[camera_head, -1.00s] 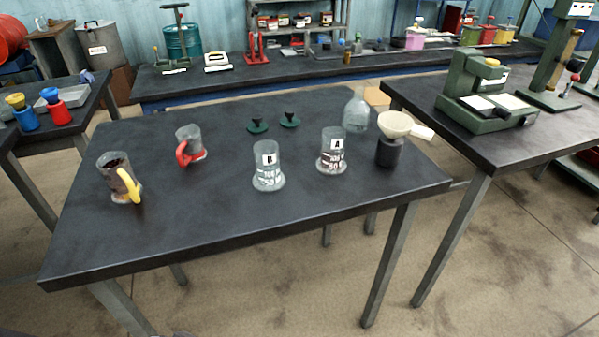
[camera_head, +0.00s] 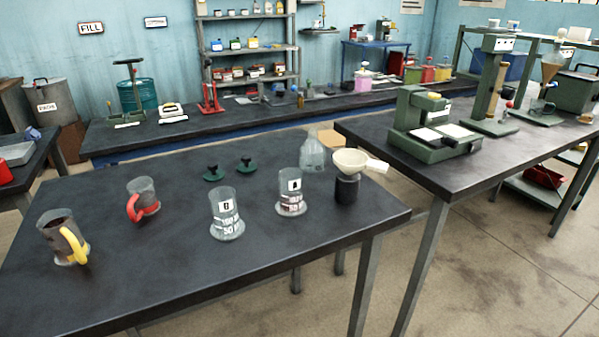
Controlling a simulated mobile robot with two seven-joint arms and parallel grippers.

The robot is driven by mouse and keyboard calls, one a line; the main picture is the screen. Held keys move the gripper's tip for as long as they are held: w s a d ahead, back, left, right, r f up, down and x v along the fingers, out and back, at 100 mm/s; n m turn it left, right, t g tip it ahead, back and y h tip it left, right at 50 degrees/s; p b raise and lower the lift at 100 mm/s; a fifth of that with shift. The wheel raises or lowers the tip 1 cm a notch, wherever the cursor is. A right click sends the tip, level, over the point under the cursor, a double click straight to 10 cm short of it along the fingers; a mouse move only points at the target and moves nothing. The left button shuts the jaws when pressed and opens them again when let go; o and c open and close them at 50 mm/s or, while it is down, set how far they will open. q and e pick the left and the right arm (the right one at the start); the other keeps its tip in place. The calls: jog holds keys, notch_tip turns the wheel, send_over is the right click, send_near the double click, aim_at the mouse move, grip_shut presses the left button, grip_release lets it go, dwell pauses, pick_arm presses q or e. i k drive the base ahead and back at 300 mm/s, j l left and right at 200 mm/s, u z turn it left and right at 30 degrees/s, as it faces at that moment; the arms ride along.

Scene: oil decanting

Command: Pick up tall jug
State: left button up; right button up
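A clear jug with a yellow handle (camera_head: 63,238) stands upright at the left of the dark table (camera_head: 150,290), with dark contents inside. A clear jug with a red handle (camera_head: 143,200) stands behind it and to the right. The yellow-handled jug looks the taller of the two. Both handles face toward the front of the table. Neither of my grippers shows in the head view, and nothing holds either jug.
Beaker B (camera_head: 226,214), beaker A (camera_head: 290,192), a cream funnel on a black stand (camera_head: 347,185), a clear flask (camera_head: 312,152) and two green stoppers (camera_head: 213,173) stand on the table. A green press (camera_head: 430,128) stands on the right table. The front of the table is clear.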

aim_at(66, 241)
jog(key=u, duration=1.5)
jog(key=l+u, duration=0.25)
jog(key=u, duration=0.15)
jog(key=k+l+u, duration=0.1)
jog(key=u, duration=0.25)
jog(key=l, duration=0.1)
